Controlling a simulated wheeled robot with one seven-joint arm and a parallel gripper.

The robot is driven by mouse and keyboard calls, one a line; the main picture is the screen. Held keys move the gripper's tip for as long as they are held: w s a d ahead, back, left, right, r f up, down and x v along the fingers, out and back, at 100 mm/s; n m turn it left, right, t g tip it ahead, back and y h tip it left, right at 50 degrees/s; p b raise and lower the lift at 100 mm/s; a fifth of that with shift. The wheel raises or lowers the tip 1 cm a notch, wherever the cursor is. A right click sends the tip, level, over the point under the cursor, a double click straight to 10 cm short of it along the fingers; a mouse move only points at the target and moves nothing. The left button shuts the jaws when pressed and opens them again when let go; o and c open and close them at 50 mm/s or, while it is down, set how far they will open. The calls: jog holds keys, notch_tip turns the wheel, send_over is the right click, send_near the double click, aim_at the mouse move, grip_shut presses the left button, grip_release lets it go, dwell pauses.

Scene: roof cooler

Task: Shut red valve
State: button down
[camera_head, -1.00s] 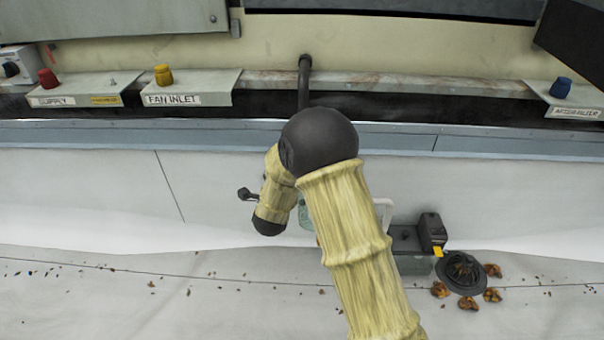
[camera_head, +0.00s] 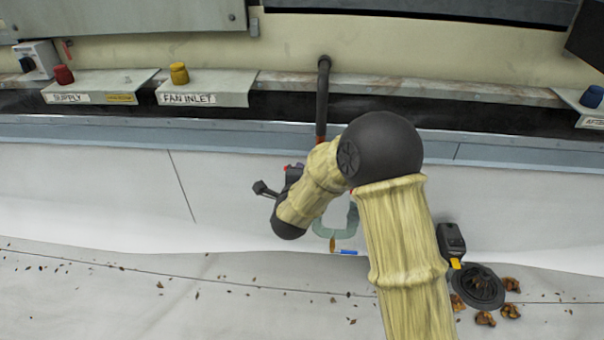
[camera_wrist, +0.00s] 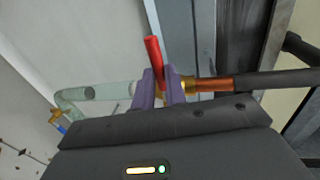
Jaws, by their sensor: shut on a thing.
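The red valve's lever (camera_wrist: 153,52) shows in the wrist view, rising between the two purple fingers of my gripper (camera_wrist: 159,82). The gripper is shut on the lever, whose free end sticks out past the fingertips. The lever looks roughly crosswise to the pipe. A brass fitting and copper pipe (camera_wrist: 212,84) run right from the valve into a dark pipe (camera_wrist: 275,80). The valve body is mostly hidden by the fingers. In the head view my arm hides most of the valve; a small red tip (camera_head: 286,167) shows near my gripper.
A clear greenish bent tube (camera_wrist: 88,92) lies left of the valve. A ledge holds a red knob (camera_head: 64,75), yellow knob (camera_head: 179,73) and blue knob (camera_head: 592,97). A dark round drain (camera_head: 477,286) with leaves and a black box (camera_head: 452,240) sit at lower right.

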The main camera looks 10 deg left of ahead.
jog(key=c, duration=1.4)
grip_release()
jog(key=shift+c, duration=0.2)
jog(key=s+r+p, duration=0.3)
jog(key=s+p, duration=0.2)
jog(key=s, duration=1.2)
jog(key=shift+d+r+p, duration=0.2)
jog(key=shift+d+p, duration=0.1)
jog(key=shift+d, duration=0.05)
jog(key=shift+s, duration=0.15)
